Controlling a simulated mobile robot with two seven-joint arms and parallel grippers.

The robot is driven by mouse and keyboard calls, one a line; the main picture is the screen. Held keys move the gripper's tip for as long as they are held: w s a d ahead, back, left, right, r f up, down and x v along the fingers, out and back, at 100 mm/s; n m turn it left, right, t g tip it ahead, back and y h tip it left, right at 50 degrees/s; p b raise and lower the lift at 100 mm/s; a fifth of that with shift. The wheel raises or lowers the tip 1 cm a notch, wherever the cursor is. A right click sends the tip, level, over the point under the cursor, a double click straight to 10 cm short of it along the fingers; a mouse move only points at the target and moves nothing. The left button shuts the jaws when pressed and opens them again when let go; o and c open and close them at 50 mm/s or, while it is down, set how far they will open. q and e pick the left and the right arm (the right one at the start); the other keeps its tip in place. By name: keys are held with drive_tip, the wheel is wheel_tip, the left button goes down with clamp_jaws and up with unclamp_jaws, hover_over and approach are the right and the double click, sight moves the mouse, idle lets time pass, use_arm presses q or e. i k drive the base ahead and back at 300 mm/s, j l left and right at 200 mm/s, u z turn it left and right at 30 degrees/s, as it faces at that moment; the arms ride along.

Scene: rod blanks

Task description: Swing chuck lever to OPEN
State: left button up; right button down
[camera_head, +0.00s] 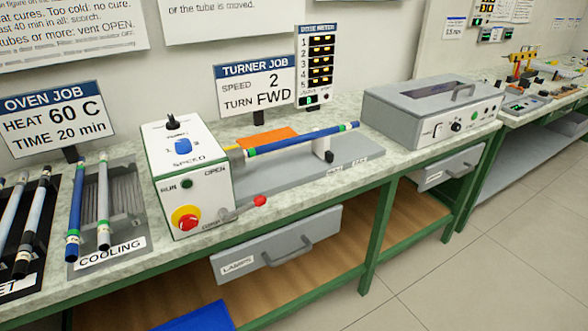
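The turner (188,182) is a white box with a grey bed (300,167) running to its right on the bench. The chuck lever (240,209) comes off the box's lower right side and ends in a red knob (260,201). The lever lies low, near a small label at the box's bottom edge that is too blurred to read surely. The OPEN label (214,171) is higher on the box. A rod blank (300,140) with blue, green and white bands lies along the turner, from the box to the end support (323,145). Neither of my grippers shows.
A red and yellow knob (186,219) sits on the box front, left of the lever. The cooling rack (127,190) with rods stands left. A grey lidded machine (430,110) stands right. The LAMPS drawer (277,246) is below the bench edge. Floor ahead is clear.

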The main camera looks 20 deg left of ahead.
sight(225, 216)
drive_tip(key=u, duration=1.55)
drive_tip(key=i+j, duration=0.2)
drive_tip(key=i, duration=0.35)
